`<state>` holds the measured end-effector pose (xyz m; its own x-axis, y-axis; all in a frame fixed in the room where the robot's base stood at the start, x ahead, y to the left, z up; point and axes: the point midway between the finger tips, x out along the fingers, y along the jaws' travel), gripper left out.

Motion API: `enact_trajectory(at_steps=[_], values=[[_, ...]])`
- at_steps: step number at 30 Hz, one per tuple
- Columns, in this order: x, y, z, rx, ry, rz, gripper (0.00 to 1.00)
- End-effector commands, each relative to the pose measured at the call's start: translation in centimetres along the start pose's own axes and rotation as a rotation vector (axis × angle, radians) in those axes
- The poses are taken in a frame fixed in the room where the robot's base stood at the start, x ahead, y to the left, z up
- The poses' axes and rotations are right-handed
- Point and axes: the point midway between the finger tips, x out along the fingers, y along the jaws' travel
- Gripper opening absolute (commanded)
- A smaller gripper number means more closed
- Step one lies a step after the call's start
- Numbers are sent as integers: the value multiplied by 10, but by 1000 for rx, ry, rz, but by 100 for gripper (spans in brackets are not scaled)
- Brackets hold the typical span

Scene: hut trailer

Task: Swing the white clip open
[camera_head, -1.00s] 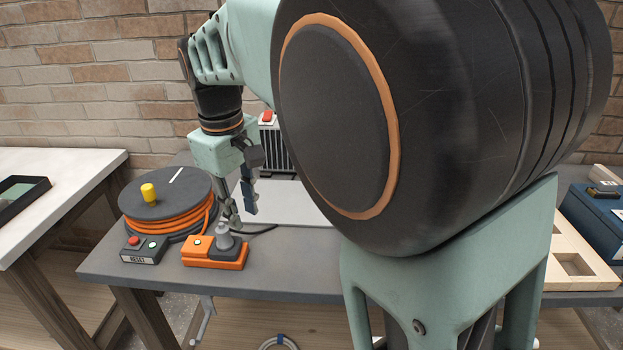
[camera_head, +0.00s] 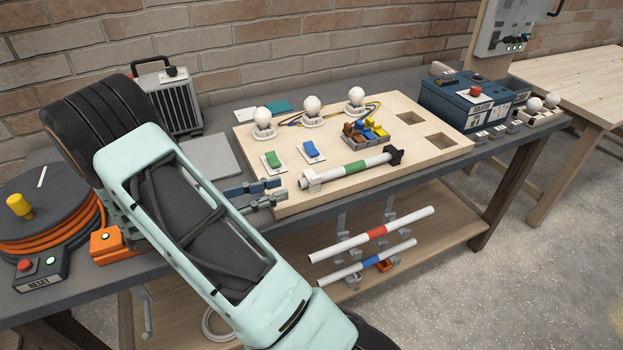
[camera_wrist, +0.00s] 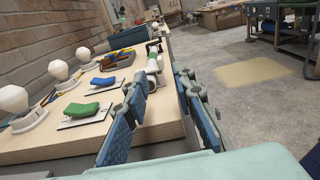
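The white clip (camera_head: 310,180) sits at the near left end of a white tube with a green band (camera_head: 356,168), on the front edge of the wooden board. In the wrist view the clip (camera_wrist: 152,66) shows beyond my fingertips, small and partly crossed by the tube, so its latch detail is unclear. My gripper (camera_head: 277,190) is just left of the clip, at the board's front left corner, apart from it. In the wrist view my gripper (camera_wrist: 160,80) has its two blue-padded fingers spread with nothing between them.
The board (camera_head: 445,143) carries several bulbs, a green switch (camera_head: 272,160), a blue switch (camera_head: 310,150) and coloured connectors (camera_head: 368,131). Two tubes, red-banded (camera_head: 375,233) and blue-banded (camera_head: 372,262), are below the bench edge. The cable reel (camera_head: 50,215) is left. Space in front of the board is clear.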

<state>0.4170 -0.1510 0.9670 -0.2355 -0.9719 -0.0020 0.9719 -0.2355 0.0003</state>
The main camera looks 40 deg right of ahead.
Motion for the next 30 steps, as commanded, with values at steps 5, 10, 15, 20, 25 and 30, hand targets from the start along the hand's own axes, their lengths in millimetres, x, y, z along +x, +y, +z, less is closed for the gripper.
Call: enact_trajectory(at_steps=[5, 10, 15, 20, 25, 30], values=[[18, 1, 1, -2, -6, 0, 24], [50, 0, 2, -2, -5, -1, 24], [81, 0, 1, 0, -4, -1, 24], [99, 1, 1, 0, -4, 1, 24], [106, 1, 0, 0, -2, 2, 24], [107, 1, 0, 1, -2, 2, 24]])
